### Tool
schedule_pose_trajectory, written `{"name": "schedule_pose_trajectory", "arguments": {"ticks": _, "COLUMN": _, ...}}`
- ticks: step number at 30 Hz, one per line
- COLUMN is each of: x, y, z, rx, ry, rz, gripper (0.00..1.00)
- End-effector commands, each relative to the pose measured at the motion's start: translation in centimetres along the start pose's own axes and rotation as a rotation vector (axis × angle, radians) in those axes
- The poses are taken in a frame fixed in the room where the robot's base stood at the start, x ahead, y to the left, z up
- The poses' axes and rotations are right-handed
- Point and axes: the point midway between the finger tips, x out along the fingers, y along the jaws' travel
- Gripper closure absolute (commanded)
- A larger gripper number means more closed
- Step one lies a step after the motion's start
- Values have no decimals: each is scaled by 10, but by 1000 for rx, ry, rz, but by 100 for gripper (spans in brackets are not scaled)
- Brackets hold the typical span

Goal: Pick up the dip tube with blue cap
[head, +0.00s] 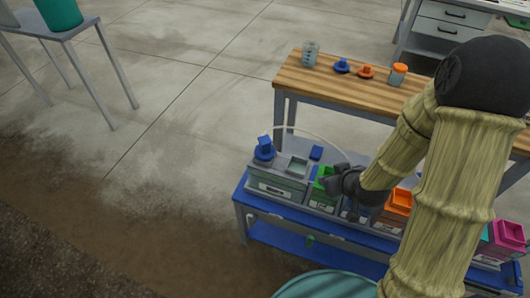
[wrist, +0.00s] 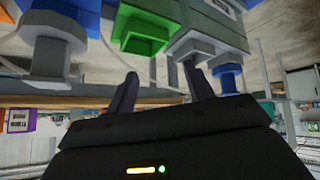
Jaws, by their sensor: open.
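A blue cap (head: 264,149) with a blocky top stands on the grey tank (head: 275,186) at the left end of the blue bench; a thin pale hose arches from near it to the right. Any tube below the cap is hidden. A blue cap on the grey tank also shows in the wrist view (wrist: 228,76), right of the fingers. My gripper (head: 330,178) is to the right of the capped tank, near the green container. In the wrist view my gripper (wrist: 160,72) has its two fingers apart with nothing clearly held between them.
A green-topped container (head: 322,187) and an orange-topped one (head: 398,203) stand along the blue bench (head: 262,207). A wooden bench (head: 315,76) behind holds a beaker (head: 310,53), blue cap (head: 342,66), orange cap (head: 366,71) and jar (head: 398,75).

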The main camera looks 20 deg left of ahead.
Motion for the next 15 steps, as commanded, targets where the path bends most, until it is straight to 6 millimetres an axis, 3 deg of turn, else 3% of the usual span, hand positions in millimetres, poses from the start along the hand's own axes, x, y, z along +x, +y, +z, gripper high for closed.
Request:
{"name": "schedule_pose_trajectory", "arguments": {"ticks": 6, "x": -59, "y": 36, "z": 18, "rx": 182, "ry": -209, "rz": 106, "gripper": 48}}
{"name": "schedule_pose_trajectory", "arguments": {"ticks": 15, "x": -148, "y": 43, "z": 46, "rx": 496, "ry": -437, "rz": 179, "gripper": 48}}
